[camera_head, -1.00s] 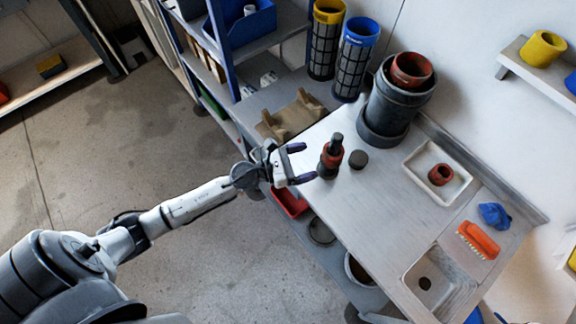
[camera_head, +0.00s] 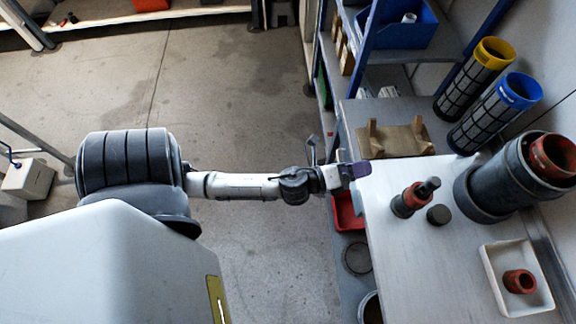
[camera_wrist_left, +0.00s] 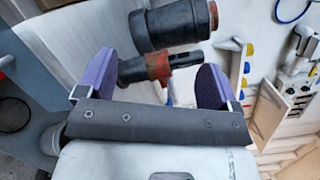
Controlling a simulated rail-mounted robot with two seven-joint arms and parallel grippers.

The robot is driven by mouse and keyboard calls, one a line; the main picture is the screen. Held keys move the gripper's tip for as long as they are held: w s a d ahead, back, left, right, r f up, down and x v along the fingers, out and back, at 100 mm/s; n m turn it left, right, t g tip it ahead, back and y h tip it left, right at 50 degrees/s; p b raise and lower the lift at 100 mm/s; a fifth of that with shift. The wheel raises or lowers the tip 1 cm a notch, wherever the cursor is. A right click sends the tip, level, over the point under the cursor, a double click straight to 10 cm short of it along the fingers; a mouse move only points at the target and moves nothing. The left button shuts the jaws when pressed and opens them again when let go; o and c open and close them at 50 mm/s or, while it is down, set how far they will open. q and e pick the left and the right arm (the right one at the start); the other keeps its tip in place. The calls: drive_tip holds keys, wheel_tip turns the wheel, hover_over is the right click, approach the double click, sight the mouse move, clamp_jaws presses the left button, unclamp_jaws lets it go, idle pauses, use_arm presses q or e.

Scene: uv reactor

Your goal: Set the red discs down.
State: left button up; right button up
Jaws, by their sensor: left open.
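A small dark upright piece with a red band (camera_head: 414,195) stands on the pale bench top (camera_head: 400,265). A red collar (camera_head: 556,157) sits in the mouth of the large dark cylinder (camera_head: 500,185). Another red ring (camera_head: 520,281) lies in the white tray (camera_head: 497,268). I cannot tell which of these are the red discs. My left gripper (camera_head: 357,172) is open and empty at the bench's left edge, apart from the banded piece. In the left wrist view the banded piece (camera_wrist_left: 158,67) shows beyond and between the purple fingers. My right gripper is not in view.
A short dark puck (camera_head: 438,214) stands beside the banded piece. A tan cradle (camera_head: 395,140) and yellow-topped (camera_head: 472,78) and blue-topped (camera_head: 495,112) mesh cylinders stand behind. A red bin (camera_head: 348,212) is below the bench edge. The bench's near-left surface is clear.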

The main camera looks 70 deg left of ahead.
use_arm(q)
drive_tip(key=s+f+n+g+y, duration=0.3)
drive_tip(key=s+f+n+g, duration=0.3)
drive_tip(key=n, duration=0.8)
drive_tip(key=s+g, duration=0.1)
drive_tip(key=s, duration=0.2)
drive_tip(key=shift+a+f+n+g+y, duration=0.15)
drive_tip(key=shift+f+n+g+y, duration=0.15)
drive_tip(key=shift+f, duration=0.05)
drive_tip(key=shift+o, duration=0.5)
drive_tip(key=s+d+f+n+g+h, duration=0.3)
drive_tip(key=s+d+n+g, duration=0.2)
drive_tip(key=s, duration=0.5)
drive_tip(key=shift+s+d+n+g, duration=0.2)
drive_tip(key=shift+s+n+g, duration=0.15)
drive_tip(key=shift+n+g, duration=0.4)
drive_tip(key=shift+s+d, duration=0.2)
drive_tip(key=shift+s, duration=0.1)
